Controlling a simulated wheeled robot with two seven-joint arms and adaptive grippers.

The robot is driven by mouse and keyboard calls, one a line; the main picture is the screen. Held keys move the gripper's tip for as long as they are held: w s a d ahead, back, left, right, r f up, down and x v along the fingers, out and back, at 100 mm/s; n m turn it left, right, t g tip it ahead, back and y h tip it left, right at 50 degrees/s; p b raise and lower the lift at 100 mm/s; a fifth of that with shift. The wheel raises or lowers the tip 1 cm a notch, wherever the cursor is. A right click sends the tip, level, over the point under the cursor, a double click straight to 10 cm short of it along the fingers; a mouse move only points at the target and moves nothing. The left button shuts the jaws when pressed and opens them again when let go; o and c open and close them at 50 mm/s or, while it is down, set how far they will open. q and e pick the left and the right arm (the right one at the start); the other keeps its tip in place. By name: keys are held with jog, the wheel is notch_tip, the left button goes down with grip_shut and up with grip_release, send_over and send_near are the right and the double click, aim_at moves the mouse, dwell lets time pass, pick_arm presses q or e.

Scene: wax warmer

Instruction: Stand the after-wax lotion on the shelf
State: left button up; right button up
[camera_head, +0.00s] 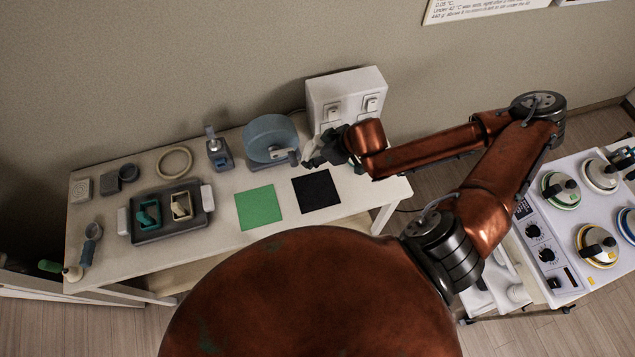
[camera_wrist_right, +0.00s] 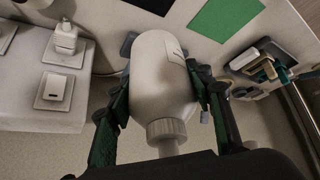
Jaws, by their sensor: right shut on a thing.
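The after-wax lotion appears to be the white bottle (camera_wrist_right: 160,85) in the right wrist view, with a ribbed cap (camera_wrist_right: 166,131) toward my palm and a pale label on its side. My right gripper (camera_wrist_right: 163,92) is shut on the bottle's body, one finger on each side. In the head view my right gripper (camera_head: 322,152) is over the back right of the table, in front of the white wall box; there the bottle is mostly hidden. I cannot make out for sure which surface is the shelf. My left gripper is not in view.
The white box (camera_head: 346,90) with switch-like fittings stands behind the gripper. A black mat (camera_head: 316,190) and green mat (camera_head: 259,208) lie on the table (camera_head: 230,182). A blue-grey round device (camera_head: 270,137) is close left. A dark tray (camera_head: 168,222) stands farther left.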

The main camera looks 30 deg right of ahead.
jog(key=s+f+g, duration=0.2)
jog(key=s+f, duration=0.2)
jog(key=f, duration=0.5)
jog(key=shift+h, duration=0.3)
jog(key=shift+w+d+f+p, duration=0.15)
jog(key=shift+w+f, duration=0.5)
jog(key=shift+f, duration=0.7)
jog(key=shift+w+d+f+p, duration=0.15)
jog(key=shift+w+f, duration=0.55)
jog(key=shift+f, duration=0.7)
jog(key=shift+w+d+f, duration=0.25)
jog(key=shift+w+f, duration=0.4)
jog(key=shift+f, duration=0.7)
jog(key=shift+f, duration=0.1)
jog(key=o, duration=1.5)
jog(key=shift+n, duration=0.3)
